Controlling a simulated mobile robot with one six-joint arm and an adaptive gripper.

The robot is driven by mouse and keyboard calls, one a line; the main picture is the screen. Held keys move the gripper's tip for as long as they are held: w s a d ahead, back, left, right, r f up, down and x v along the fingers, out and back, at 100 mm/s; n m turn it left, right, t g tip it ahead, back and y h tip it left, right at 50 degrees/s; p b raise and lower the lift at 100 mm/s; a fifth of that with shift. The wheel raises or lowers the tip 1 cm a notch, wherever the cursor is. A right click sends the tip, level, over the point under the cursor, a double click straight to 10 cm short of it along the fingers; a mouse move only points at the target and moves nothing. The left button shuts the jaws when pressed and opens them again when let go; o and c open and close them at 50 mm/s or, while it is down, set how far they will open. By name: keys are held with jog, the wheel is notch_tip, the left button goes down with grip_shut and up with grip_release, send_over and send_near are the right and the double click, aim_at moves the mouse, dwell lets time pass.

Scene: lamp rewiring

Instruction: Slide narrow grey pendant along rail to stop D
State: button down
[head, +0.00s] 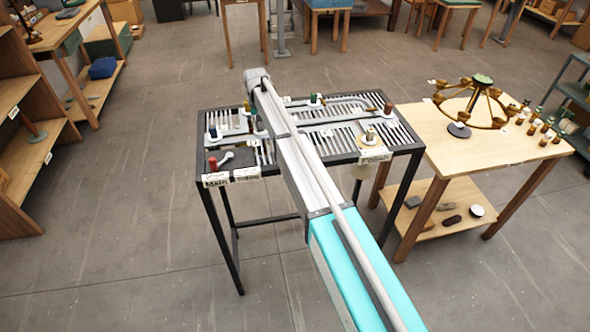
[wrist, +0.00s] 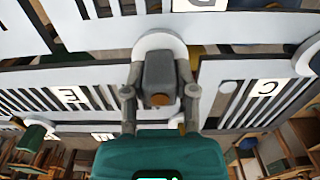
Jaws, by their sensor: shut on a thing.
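In the wrist view my gripper (wrist: 160,98) has one finger on each side of a dark grey block (wrist: 159,72), which looks like the narrow grey pendant, and is shut on it. A pale round disc (wrist: 159,42) shows behind the block, at the slotted light-grey rail panel (wrist: 100,78). The label at the top edge, partly cut off, looks like D (wrist: 200,3). Label E (wrist: 71,95) is at the left and label C (wrist: 265,88) at the right. In the head view my arm hides the pendant and gripper.
The black-framed rail table (head: 220,192) carries several coloured pegs, including a red one (head: 212,163). A wooden table (head: 420,118) with a brass chandelier (head: 480,100) stands at the right. A green-topped piece (wrist: 35,135) is at lower left in the wrist view. Floor is clear at left.

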jog(key=shift+s+a, duration=0.25)
jog(key=shift+a, duration=0.6)
jog(key=shift+s+a, duration=0.25)
jog(key=shift+a, duration=0.6)
jog(key=shift+c, duration=1.6)
grip_release()
